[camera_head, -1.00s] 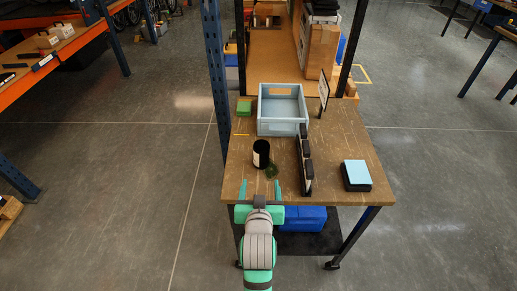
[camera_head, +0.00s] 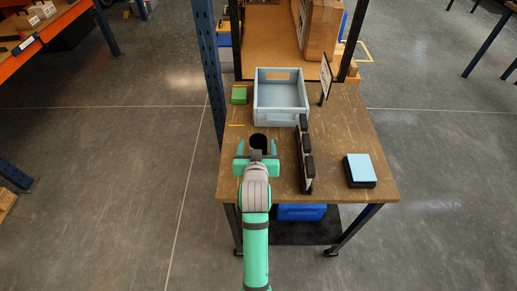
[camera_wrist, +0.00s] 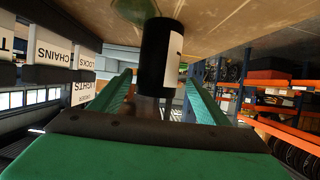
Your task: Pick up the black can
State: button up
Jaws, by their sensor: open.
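The black can (camera_head: 259,138) stands upright on the brown table (camera_head: 350,130), left of the row of black bins. In the wrist view the can (camera_wrist: 156,50) shows a white label on one side and fills the middle of the picture. My gripper (camera_head: 257,148) is open, with one green finger on each side of the can's near part. In the wrist view my gripper (camera_wrist: 158,80) has the can between or just beyond its fingertips, with gaps on both sides. The can's lower part is hidden by the gripper in the head view.
A row of black bins (camera_head: 304,158) with white labels stands close to the right. A light blue crate (camera_head: 281,118) stands behind the can. A blue-topped black box (camera_head: 360,170) sits at the right.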

jog(key=shift+d+f+x, duration=0.15)
jog(key=shift+x, duration=1.3)
jog(key=shift+d+f+x, duration=0.1)
jog(key=shift+x, duration=1.35)
jog(key=shift+s, duration=0.1)
jog(key=c, duration=1.3)
jog(key=shift+c, duration=0.3)
jog(key=shift+r, duration=0.15)
